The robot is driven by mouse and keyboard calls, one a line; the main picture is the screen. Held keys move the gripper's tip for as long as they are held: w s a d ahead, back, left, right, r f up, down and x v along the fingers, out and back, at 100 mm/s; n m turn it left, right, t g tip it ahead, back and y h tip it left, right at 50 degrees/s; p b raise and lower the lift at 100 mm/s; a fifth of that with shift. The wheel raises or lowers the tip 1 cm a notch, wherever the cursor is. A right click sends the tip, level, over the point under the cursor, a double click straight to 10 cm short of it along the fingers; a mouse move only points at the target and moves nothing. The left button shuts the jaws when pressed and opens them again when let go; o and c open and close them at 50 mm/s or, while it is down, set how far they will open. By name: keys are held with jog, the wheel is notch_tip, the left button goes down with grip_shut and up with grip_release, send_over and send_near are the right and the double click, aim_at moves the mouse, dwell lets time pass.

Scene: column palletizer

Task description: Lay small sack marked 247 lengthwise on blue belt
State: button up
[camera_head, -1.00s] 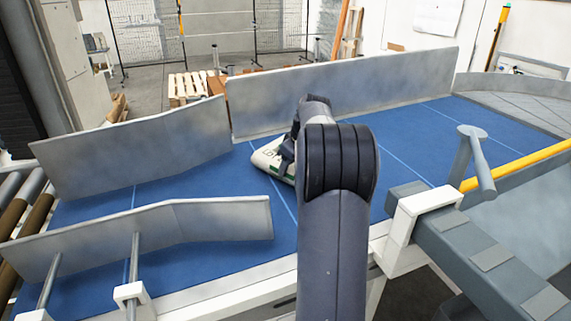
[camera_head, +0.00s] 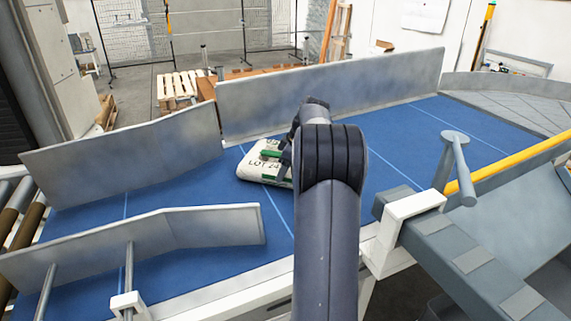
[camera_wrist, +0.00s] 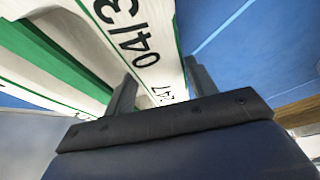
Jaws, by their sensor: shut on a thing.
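The small sack (camera_head: 264,164) is white with green bands and black print. In the head view "LOT 24" shows, and its right end is hidden behind my arm. In the wrist view the sack (camera_wrist: 150,45) fills the upper left, with "04/3" and "247" readable. My gripper (camera_wrist: 160,85) is shut on the sack, one finger on either side of a part of it. The blue belt (camera_head: 190,182) lies under the sack. I cannot tell whether the sack touches it.
A grey guide wall (camera_head: 335,90) runs behind the belt. Angled guides stand at the left (camera_head: 125,155) and front left (camera_head: 140,242). A grey post with a round head (camera_head: 455,165) and a yellow rail (camera_head: 510,165) are at the right. The belt is bare around the sack.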

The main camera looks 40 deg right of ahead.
jog(key=shift+w+r+n, duration=0.1)
jog(key=shift+r+n, duration=0.05)
jog(key=shift+n, duration=0.45)
jog(key=shift+y+p, duration=0.3)
jog(key=shift+p, duration=0.1)
jog(key=shift+r+n+p, duration=0.1)
jog(key=shift+n+p, duration=0.2)
jog(key=shift+n, duration=0.3)
jog(key=n+g+y+p, duration=0.1)
jog(key=n+p, duration=0.1)
jog(key=shift+n, duration=0.4)
jog(key=shift+n+g+p, duration=0.4)
jog(key=shift+n+p, duration=0.1)
jog(key=shift+n, duration=0.3)
jog(key=shift+n+g+y+p, duration=0.3)
jog(key=shift+n+p, duration=0.4)
jog(key=shift+n, duration=0.2)
